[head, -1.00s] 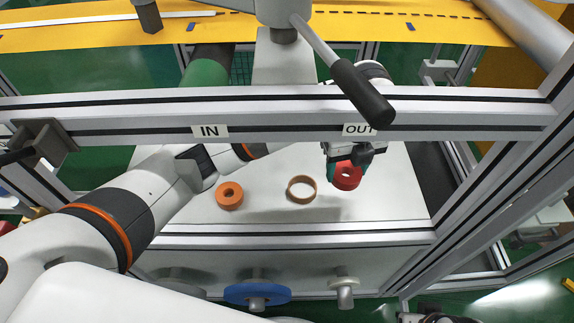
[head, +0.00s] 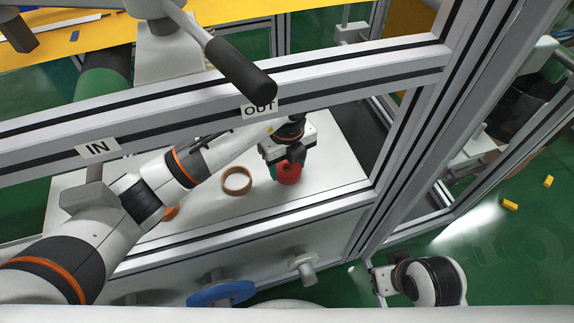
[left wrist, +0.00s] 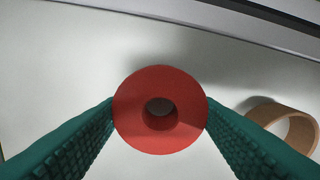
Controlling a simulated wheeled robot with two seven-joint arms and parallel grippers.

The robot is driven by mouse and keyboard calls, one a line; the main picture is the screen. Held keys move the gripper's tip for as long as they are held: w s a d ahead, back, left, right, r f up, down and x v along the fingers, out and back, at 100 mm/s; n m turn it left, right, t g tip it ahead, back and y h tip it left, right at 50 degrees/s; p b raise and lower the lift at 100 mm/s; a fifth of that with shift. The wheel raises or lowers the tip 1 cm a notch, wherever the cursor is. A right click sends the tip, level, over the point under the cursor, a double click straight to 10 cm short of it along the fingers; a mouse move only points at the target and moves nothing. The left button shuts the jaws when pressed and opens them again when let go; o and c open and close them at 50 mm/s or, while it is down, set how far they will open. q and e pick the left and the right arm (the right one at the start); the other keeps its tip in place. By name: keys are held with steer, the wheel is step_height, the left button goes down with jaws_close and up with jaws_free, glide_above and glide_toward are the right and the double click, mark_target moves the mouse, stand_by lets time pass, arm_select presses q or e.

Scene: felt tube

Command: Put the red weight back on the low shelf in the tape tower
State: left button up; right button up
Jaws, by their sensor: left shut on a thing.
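The red weight (head: 289,174) is a thick red ring with a centre hole. My left gripper (head: 280,158) is shut on it, over the right part of the white shelf (head: 325,170) below the OUT sign. In the left wrist view the red weight (left wrist: 160,88) sits between the two green ribbed fingers (left wrist: 160,112), hole towards the camera. I cannot tell whether it touches the surface. My right arm shows at the lower right; its gripper (head: 383,280) is small, its jaws unclear.
A tan ring (head: 237,181) lies left of the weight; it also shows in the left wrist view (left wrist: 282,127). An orange ring (head: 171,212) is mostly hidden behind my left arm. Grey frame bars carry the IN sign (head: 97,149) and OUT sign (head: 259,107). A dark lever handle (head: 240,68) hangs in front.

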arm_select(q)
steer(key=shift+f, duration=0.25)
steer(key=shift+f, duration=0.15)
steer(key=o, duration=1.3)
step_height(320, 180, up, 8)
steer(key=shift+f+p, duration=0.1)
steer(key=shift+p, duration=0.8)
